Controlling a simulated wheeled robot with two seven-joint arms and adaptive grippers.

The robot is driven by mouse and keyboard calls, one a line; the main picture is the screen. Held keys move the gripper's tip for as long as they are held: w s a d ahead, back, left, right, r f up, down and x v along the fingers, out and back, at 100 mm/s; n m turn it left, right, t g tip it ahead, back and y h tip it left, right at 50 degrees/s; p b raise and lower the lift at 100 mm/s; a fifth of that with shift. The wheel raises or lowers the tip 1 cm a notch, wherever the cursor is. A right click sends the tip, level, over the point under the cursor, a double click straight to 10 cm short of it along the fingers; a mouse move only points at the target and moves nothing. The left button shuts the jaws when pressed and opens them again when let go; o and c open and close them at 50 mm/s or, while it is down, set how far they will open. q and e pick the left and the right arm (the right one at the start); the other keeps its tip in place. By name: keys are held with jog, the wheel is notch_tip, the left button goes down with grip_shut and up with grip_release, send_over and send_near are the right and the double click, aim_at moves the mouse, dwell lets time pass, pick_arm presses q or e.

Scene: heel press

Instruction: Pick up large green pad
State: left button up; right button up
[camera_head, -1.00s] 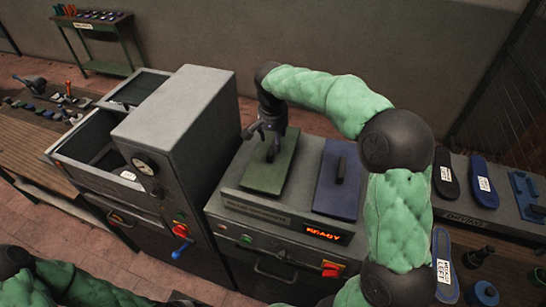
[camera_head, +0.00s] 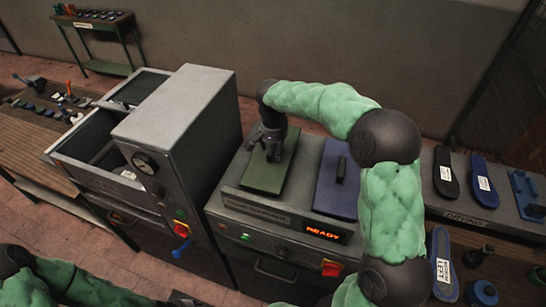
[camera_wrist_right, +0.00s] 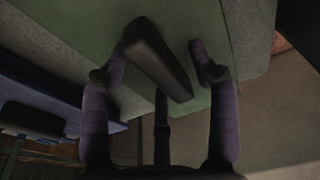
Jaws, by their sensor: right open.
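The large green pad (camera_head: 266,178) lies flat on the grey machine top, left of the blue pad. Its dark handle bar shows in the right wrist view (camera_wrist_right: 156,58), where the green pad surface (camera_wrist_right: 75,30) fills the upper part. My right gripper (camera_head: 268,146) is over the pad's upper half, pointing down. In the right wrist view its fingers (camera_wrist_right: 160,65) stand open on both sides of the handle. I cannot tell whether they touch it. In the head view the gripper hides the handle. My left gripper is not in view; only green arm parts show at the lower left.
The blue pad (camera_head: 337,180) with a dark handle lies right of the green pad. A tall grey press (camera_head: 180,120) stands close on the left. Dark soles (camera_head: 446,170) lie on the drying shelf at right. The display (camera_head: 322,232) reads READY.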

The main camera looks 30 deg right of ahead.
grip_shut()
jog(key=shift+r, duration=0.1)
jog(key=shift+w+r, duration=0.1)
jog(key=shift+r, duration=0.2)
notch_tip(320, 180, up, 2)
jog(key=shift+w+d+r, duration=0.1)
jog(key=s+a+r, duration=0.3)
jog(key=a+r, duration=0.2)
jog(key=a, duration=0.1)
jog(key=s+a+r, duration=0.2)
jog(key=a+r, duration=0.3)
jog(key=a, duration=0.2)
jog(key=shift+s+r, duration=0.15)
jog(key=shift+s, duration=0.25)
